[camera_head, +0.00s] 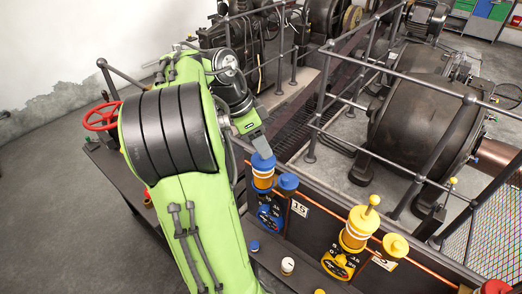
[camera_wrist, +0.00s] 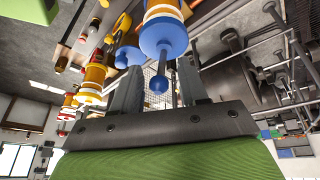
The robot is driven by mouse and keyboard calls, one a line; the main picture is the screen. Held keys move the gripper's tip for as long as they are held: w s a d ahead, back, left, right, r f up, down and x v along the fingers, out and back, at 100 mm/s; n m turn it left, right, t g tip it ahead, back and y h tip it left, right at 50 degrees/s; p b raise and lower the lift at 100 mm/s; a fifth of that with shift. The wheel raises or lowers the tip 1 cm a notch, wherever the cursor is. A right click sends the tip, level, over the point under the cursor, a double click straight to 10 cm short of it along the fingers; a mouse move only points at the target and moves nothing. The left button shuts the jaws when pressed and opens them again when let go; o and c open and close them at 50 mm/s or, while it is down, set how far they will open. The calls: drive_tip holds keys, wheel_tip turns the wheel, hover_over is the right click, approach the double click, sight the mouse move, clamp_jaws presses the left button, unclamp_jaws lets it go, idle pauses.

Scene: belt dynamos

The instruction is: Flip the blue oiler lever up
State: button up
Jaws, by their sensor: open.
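The blue oiler (camera_head: 263,180) has a blue cap and an amber, white-banded body, and stands on the dark bench behind my arm. In the wrist view it hangs at the top (camera_wrist: 163,35). Its blue lever (camera_wrist: 158,84), a thin stem with a round knob, points from the cap toward my gripper. My gripper (camera_head: 260,143) is at the oiler's top in the head view and hides the lever there. In the wrist view my gripper (camera_wrist: 159,66) is open, with one finger on each side of the lever and gaps visible. Whether the lever is fully up is unclear.
A yellow oiler (camera_head: 357,230) with its lever upright stands to the right. A second blue cap (camera_head: 288,182) sits close beside the blue oiler. A red handwheel (camera_head: 102,117) is at the left. Grey railings (camera_head: 398,80) and dark machinery stand behind.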

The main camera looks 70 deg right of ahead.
drive_tip(key=shift+s, duration=0.15)
clamp_jaws()
drive_tip(key=shift+s+d+r+y+p, duration=0.1)
drive_tip(key=shift+d+r+y+p, duration=0.1)
drive_tip(key=shift+y+p, duration=0.45)
drive_tip(key=shift+d+f+t+y, duration=0.1)
drive_tip(key=shift+d+t+y, duration=0.15)
drive_tip(key=shift+t+y, duration=0.15)
unclamp_jaws()
